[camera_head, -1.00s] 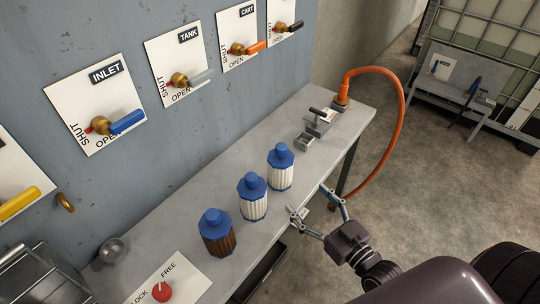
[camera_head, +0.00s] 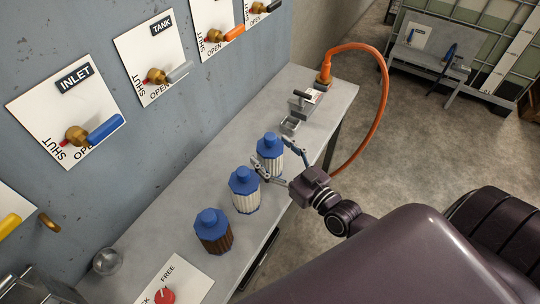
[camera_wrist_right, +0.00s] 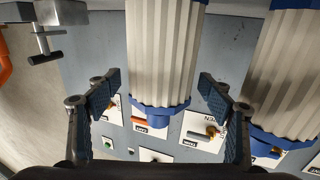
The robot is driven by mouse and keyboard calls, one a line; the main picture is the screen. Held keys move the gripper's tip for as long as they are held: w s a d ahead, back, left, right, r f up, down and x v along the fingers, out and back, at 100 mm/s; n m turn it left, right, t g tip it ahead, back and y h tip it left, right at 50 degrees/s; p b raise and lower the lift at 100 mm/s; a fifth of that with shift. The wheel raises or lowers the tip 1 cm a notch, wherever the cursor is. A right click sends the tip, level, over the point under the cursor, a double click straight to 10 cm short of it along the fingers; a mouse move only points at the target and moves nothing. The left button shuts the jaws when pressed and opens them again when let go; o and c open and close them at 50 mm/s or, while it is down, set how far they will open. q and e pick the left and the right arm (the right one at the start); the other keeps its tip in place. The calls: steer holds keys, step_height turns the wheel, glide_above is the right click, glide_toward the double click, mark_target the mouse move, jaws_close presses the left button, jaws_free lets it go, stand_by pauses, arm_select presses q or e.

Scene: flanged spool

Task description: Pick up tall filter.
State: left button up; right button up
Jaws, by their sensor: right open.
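Three filters with blue caps stand upright in a row on the grey bench: a far white pleated one (camera_head: 269,152), a middle white one (camera_head: 244,190) and a near brown one (camera_head: 213,231). I cannot tell from their heights which is the tall one. My right gripper (camera_head: 283,164) is open at the far filter, its fingers on either side. In the right wrist view the far filter (camera_wrist_right: 160,55) appears cap-down between the open fingers (camera_wrist_right: 158,95), with gaps on both sides. The middle filter (camera_wrist_right: 292,80) is just outside the right-hand finger. My left gripper is not in view.
A small metal clamp (camera_head: 290,125) and an orange hose (camera_head: 383,95) are at the bench's far end. The wall with valve panels (camera_head: 65,120) rises behind. A glass-like ball (camera_head: 107,261) and a white plate with a red knob (camera_head: 166,296) lie at the near end.

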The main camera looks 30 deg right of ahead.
steer(key=shift+w+a, duration=0.1)
steer(key=shift+w, duration=0.4)
steer(key=c, duration=0.7)
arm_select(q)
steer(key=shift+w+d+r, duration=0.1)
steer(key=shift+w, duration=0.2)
arm_select(e)
steer(key=c, duration=0.7)
steer(key=shift+r, duration=0.1)
steer(key=shift+c, duration=0.2)
